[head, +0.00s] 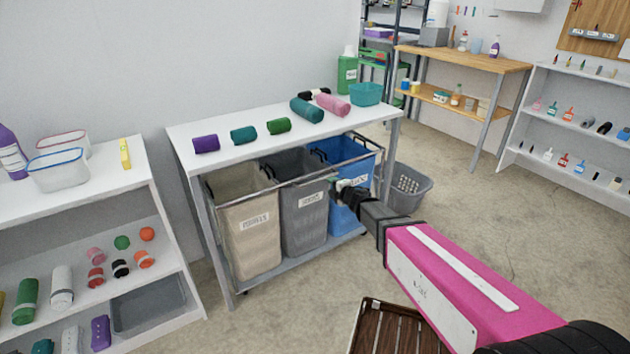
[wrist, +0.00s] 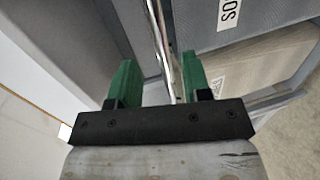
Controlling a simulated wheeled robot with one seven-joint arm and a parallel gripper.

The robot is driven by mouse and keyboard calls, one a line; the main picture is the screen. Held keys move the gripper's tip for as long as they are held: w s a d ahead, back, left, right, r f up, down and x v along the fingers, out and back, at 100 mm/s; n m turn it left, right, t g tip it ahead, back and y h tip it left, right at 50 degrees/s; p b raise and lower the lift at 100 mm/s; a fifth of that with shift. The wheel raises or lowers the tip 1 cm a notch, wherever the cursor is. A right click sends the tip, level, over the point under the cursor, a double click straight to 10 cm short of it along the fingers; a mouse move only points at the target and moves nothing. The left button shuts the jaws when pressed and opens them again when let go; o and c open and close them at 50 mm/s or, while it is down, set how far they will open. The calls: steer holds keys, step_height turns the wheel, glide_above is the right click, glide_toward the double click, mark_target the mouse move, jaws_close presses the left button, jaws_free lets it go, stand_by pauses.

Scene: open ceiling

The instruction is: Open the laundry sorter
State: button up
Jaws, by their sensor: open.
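The laundry sorter (head: 298,210) is a metal frame under a white-topped table, with a beige bag on the left, a grey bag in the middle and a blue bag on the right. A thin metal rail (head: 262,188) runs along the front of the bags. My gripper (head: 335,181) is at this rail, near the grey and blue bags. In the wrist view my gripper (wrist: 157,68) has its two green fingers apart, with the rail (wrist: 158,35) passing between them, closer to the right finger. Contact cannot be told. Labelled grey and beige bags show at the upper right there.
The white tabletop (head: 190,132) holds rolled towels and a teal bowl (head: 366,93). A grey basket (head: 408,187) stands right of the sorter. A brown slatted crate (head: 385,330) is on the floor below my arm. A white shelf (head: 118,190) stands left. The floor in front of the sorter is mostly clear.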

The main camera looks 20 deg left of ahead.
mark_target(318, 181)
steer(key=shift+n+g, duration=0.3)
steer(key=shift+n, duration=0.1)
steer(key=x, duration=0.7)
steer(key=s+a+x, duration=0.1)
steer(key=x, duration=0.3)
steer(key=shift+w+a+r, duration=0.1)
steer(key=shift+a+r, duration=0.05)
steer(key=shift+r, duration=0.05)
steer(key=shift+c, duration=0.2)
jaws_close()
